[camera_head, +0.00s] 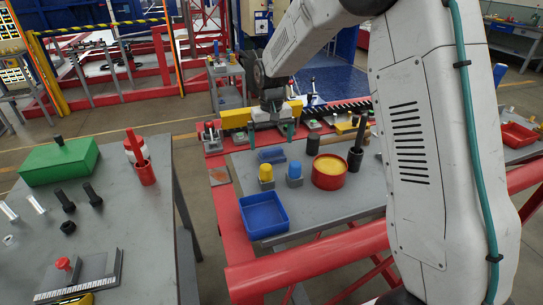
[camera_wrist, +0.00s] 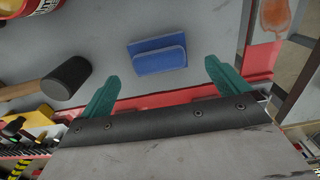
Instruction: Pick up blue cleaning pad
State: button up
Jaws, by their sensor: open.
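The blue cleaning pad (camera_wrist: 158,55) lies flat on the grey table, with a raised ridge along it. In the head view the pad (camera_head: 271,156) is near the table's far edge, behind the yellow and blue pieces. My gripper (camera_wrist: 158,82) is open, its two teal fingers spread apart. In the wrist view the pad lies beyond the fingertips, roughly between their lines, with a gap to both. In the head view my gripper (camera_head: 272,133) hangs above the far red edge, behind the pad. Nothing is between the fingers.
A mallet (camera_wrist: 60,80) lies beside the pad. A red tub (camera_head: 329,180), a yellow-topped piece (camera_head: 266,177), a blue-topped piece (camera_head: 294,174) and a blue tray (camera_head: 264,222) share the table. A red rail (camera_head: 307,262) runs along the front.

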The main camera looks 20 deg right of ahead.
aim_at(272, 149)
notch_tip(272, 149, down, 5)
jog(key=shift+s+r, duration=0.1)
jog(key=shift+r, duration=0.1)
jog(key=shift+c, duration=0.3)
jog(key=shift+d, duration=0.1)
jog(key=c, duration=1)
jog(key=shift+o, duration=0.2)
notch_tip(272, 149, up, 10)
jog(key=shift+r, duration=0.1)
